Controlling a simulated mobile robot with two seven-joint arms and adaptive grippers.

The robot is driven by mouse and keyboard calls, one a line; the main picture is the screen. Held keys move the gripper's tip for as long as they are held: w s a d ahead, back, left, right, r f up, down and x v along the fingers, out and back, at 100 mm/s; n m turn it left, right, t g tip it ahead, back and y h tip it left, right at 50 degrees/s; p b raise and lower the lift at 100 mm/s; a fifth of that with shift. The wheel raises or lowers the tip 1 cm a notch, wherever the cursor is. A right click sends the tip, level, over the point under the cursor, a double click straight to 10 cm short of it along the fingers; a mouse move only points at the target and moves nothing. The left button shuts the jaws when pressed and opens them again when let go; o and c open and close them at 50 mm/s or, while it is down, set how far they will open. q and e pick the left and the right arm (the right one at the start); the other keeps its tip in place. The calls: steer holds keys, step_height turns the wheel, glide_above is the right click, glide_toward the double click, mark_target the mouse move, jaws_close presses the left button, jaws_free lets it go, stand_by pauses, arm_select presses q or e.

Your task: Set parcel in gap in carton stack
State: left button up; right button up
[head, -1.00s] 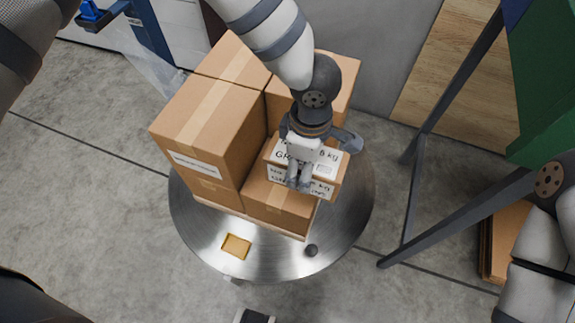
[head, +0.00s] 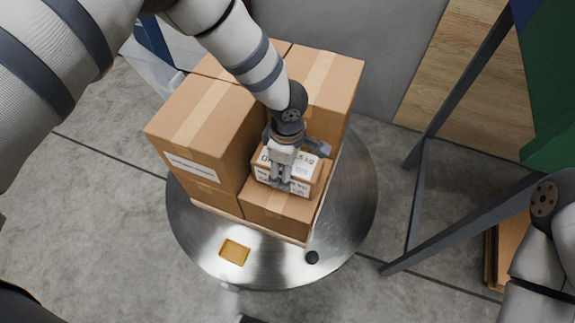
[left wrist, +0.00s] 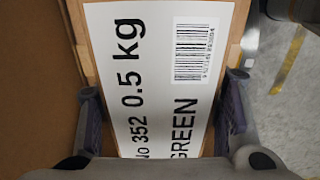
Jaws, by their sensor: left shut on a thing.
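My left gripper (head: 283,184) is shut on the parcel (head: 308,166), a small brown box with a white label. In the left wrist view the parcel (left wrist: 155,75) shows "No 352 0.5 kg", "GREEN" and a barcode, with a finger on each side. The parcel is at the gap at the front right of the carton stack (head: 210,115). It is over the low front carton (head: 282,216), right of the tall left carton and in front of the back right carton (head: 325,85). Whether it rests on the low carton is unclear. My right gripper is out of view.
The stack stands on a thin pallet (head: 240,222) on a round metal table (head: 350,205). A yellow tray (head: 235,252) and a dark knob (head: 312,257) are at the table's front. A dark frame with a green panel (head: 550,90) stands at the right.

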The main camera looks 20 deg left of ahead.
arm_select(q)
steer(key=o, duration=1.6)
steer(key=shift+o, duration=0.2)
steer(key=shift+r, duration=0.1)
step_height(320, 180, up, 12)
steer(key=shift+r+p, duration=0.1)
steer(key=shift+p, duration=0.95)
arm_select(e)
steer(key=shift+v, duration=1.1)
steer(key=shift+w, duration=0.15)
